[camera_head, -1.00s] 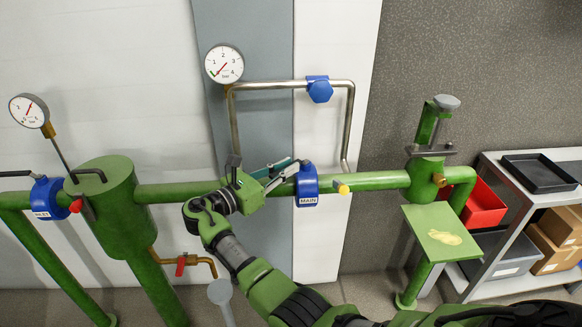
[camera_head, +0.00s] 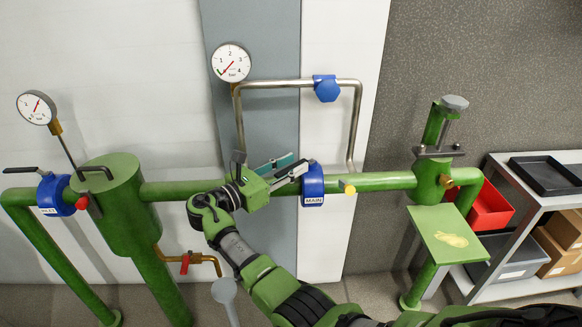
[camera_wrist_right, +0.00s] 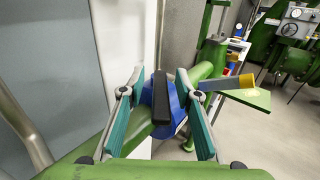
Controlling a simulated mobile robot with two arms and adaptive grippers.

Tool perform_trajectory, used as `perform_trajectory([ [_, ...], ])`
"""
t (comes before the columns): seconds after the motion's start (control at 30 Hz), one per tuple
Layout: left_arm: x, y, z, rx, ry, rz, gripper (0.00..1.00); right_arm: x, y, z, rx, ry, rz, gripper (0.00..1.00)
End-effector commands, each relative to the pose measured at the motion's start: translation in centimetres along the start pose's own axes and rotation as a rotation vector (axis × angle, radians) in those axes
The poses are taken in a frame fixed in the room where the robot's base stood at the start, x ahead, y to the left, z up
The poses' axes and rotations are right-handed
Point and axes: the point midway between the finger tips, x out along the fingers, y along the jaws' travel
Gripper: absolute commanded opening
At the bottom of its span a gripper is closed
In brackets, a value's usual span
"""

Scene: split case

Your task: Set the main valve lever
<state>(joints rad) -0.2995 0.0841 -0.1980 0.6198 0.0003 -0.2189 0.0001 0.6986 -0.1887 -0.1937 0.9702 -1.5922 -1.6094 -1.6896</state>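The main valve (camera_head: 312,185) is a blue body labelled MAIN on the green horizontal pipe. My right gripper (camera_head: 294,165) is just left of it, with its fingers pointing at it. In the right wrist view, the black lever (camera_wrist_right: 160,97) of the blue valve (camera_wrist_right: 178,105) stands between the two teal finger pads of my right gripper (camera_wrist_right: 162,80). The fingers are open, with a gap visible on each side of the lever. My left gripper is not in view.
A yellow-ended fitting (camera_head: 348,188) sits on the pipe right of the valve. A steel bypass pipe (camera_head: 290,84) with a blue knob (camera_head: 326,88) runs above. A green tank (camera_head: 118,205) stands left, and a shelf (camera_head: 535,200) with bins stands right.

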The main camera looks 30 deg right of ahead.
Motion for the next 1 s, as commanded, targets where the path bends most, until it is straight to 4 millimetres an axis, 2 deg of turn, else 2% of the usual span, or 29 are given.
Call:
perform_trajectory([
  [0.3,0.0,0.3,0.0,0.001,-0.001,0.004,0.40,0.0,0.1,5.9,0.007,-0.001,0.002,0.31],
  [0.5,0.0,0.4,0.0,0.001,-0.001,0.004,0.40,-0.1,0.1,8.7,0.003,-0.001,0.002,0.31],
  [0.63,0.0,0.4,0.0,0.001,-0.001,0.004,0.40,-0.1,0.1,9.4,0.001,0.000,0.002,0.31],
  [0.87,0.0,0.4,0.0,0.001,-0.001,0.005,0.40,-0.1,0.1,9.6,0.000,0.000,0.002,0.31],
  [0.9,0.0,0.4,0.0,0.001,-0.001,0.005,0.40,-0.1,0.1,9.6,0.000,0.000,0.002,0.28],
  [1.0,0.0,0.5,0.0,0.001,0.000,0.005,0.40,-0.1,0.1,9.5,0.000,0.000,0.002,0.02],
])
